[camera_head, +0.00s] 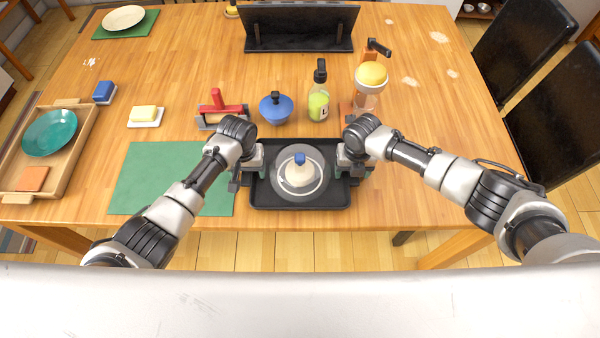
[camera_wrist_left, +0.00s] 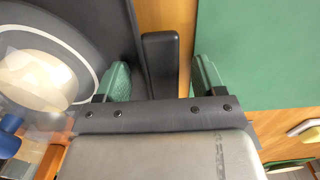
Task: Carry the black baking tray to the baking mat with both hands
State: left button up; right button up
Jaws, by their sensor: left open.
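The black baking tray (camera_head: 300,202) lies at the table's front edge. On it stands a clear dome (camera_head: 318,172) with a blue knob (camera_head: 299,158), over something pale. The green baking mat (camera_head: 145,180) lies flat just left of the tray and is empty. My left gripper (camera_head: 247,174) is at the tray's left end. In the left wrist view its two green-padded fingers (camera_wrist_left: 160,80) stand apart, one on each side of the tray's black handle (camera_wrist_left: 160,62). My right gripper (camera_head: 353,172) is at the tray's right end; its fingers are too small and covered to read.
Behind the tray stand a red-handled item (camera_head: 220,110), a blue lidded pot (camera_head: 276,108), a bottle (camera_head: 318,95) and a cup with a yellow top (camera_head: 370,80). A butter dish (camera_head: 145,116) sits behind the mat. A wooden tray (camera_head: 75,150) with a teal plate is at left.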

pick_arm(q)
grip_shut()
pick_arm(e)
grip_shut()
